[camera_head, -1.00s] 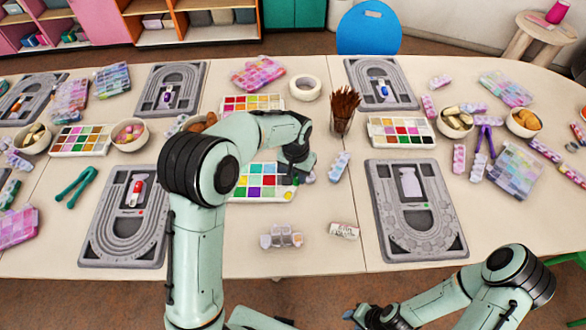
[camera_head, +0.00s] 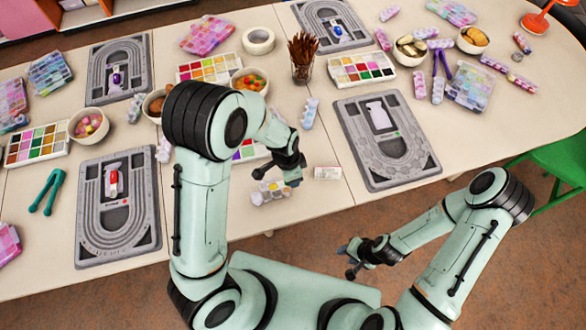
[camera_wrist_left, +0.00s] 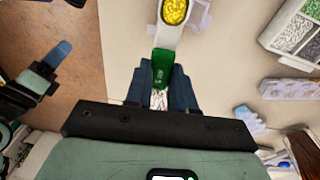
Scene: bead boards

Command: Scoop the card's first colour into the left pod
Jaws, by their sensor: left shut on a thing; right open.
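My left gripper (camera_wrist_left: 158,88) is shut on the green handle of a scoop (camera_wrist_left: 162,66) in the left wrist view. The scoop's pale head holds yellow beads (camera_wrist_left: 174,12). In the head view this gripper (camera_head: 290,178) is just above the small pale pod tray (camera_head: 268,194) and partly covers it; which pod it is over I cannot tell. The small white card (camera_head: 328,172) with red marks lies right of it; its writing is too small to read. The bead palette (camera_head: 248,152) behind is mostly hidden by my left arm. My right gripper (camera_head: 358,258) is open and empty in front of the table.
Grey bead boards lie left (camera_head: 92,248) and right (camera_head: 415,172). A cup of brown sticks (camera_head: 302,68) stands behind. A bowl of orange beads (camera_head: 250,80) is near my left arm. Table around the card is mostly clear.

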